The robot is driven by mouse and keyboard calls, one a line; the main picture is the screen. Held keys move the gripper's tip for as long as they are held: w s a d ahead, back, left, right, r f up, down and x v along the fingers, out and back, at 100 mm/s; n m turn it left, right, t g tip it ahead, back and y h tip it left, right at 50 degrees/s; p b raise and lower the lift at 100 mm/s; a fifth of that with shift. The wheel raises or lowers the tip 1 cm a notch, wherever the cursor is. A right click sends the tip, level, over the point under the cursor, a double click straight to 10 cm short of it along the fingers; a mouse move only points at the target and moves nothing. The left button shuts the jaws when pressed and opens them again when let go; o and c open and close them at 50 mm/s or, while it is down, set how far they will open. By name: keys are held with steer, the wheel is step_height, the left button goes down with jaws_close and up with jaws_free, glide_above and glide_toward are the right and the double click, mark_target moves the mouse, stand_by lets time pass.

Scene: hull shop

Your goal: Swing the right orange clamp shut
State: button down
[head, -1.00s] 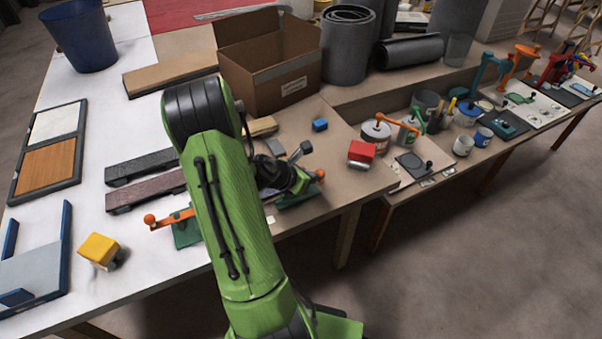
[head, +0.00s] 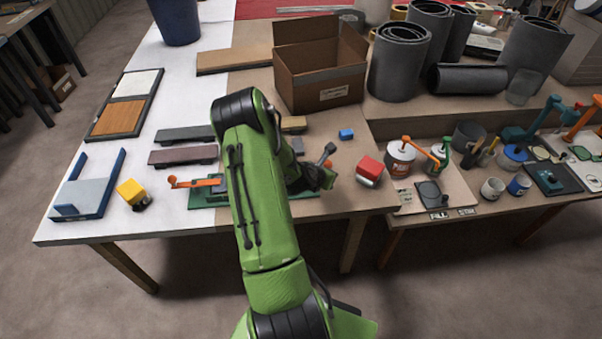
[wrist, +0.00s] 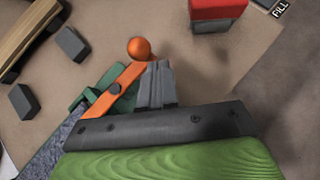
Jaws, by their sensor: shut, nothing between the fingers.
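The right orange clamp shows in the wrist view as an orange lever (wrist: 116,90) with a round ball end (wrist: 139,48), on a green base (wrist: 88,99). My gripper (wrist: 157,70) is shut and empty, its grey fingers just right of the lever near the ball; I cannot tell whether they touch it.
A red-topped block (head: 370,168) stands right of my wrist and also shows in the wrist view (wrist: 217,10). A dark plank (head: 183,156), a yellow block (head: 131,191) and a blue-edged tray (head: 88,192) lie left. A cardboard box (head: 318,70) stands behind.

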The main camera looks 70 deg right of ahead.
steer(key=shift+d+p, duration=0.6)
steer(key=shift+d, duration=0.05)
steer(key=shift+f, duration=0.1)
stand_by(0.3)
